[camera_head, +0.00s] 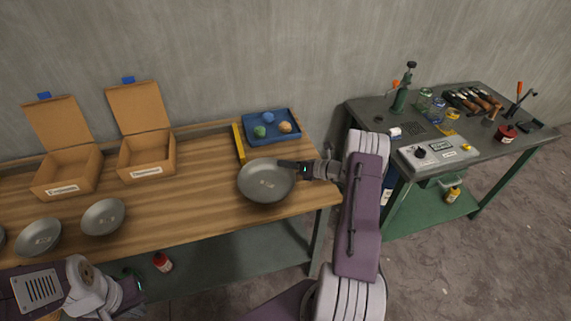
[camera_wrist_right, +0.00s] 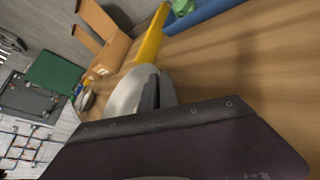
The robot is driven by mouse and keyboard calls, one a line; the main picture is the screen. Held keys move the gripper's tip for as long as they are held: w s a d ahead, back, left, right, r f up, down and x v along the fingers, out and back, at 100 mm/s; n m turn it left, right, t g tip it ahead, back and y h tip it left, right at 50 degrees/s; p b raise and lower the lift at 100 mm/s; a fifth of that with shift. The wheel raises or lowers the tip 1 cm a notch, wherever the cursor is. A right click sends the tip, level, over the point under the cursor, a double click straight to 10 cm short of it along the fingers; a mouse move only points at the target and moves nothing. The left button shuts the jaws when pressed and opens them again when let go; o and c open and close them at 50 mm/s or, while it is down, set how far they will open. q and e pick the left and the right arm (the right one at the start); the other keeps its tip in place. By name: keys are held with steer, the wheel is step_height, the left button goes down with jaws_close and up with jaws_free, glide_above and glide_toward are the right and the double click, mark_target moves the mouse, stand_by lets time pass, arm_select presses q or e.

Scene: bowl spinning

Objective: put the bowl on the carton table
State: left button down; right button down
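A grey metal bowl (camera_head: 266,183) is over the right part of the wooden carton table (camera_head: 205,200), its inside facing up toward the head camera. I cannot tell whether its base touches the wood. My right gripper (camera_head: 288,165) is at the bowl's right rim, with its fingers closed on it. In the right wrist view, the fingers (camera_wrist_right: 152,93) meet the edge of the bowl (camera_wrist_right: 126,92). My left gripper (camera_head: 136,281) is low at the bottom left, in front of the table; its fingers are too small to read.
Two open cartons (camera_head: 66,175) (camera_head: 147,157) stand at the left back. Other bowls (camera_head: 103,217) (camera_head: 39,237) sit at the left front. A yellow bar (camera_head: 239,143) and a blue tray (camera_head: 289,133) with balls lie behind the held bowl. A green tool bench (camera_head: 440,165) stands right.

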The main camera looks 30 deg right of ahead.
steer(key=c, duration=1.6)
jaws_free()
steer(key=shift+f, duration=0.15)
steer(key=shift+s+d+r, duration=0.1)
steer(key=shift+s+r, duration=0.05)
steer(key=shift+r, duration=0.15)
steer(key=v, duration=1.1)
steer(key=shift+s+d, duration=0.2)
steer(key=shift+s, duration=0.1)
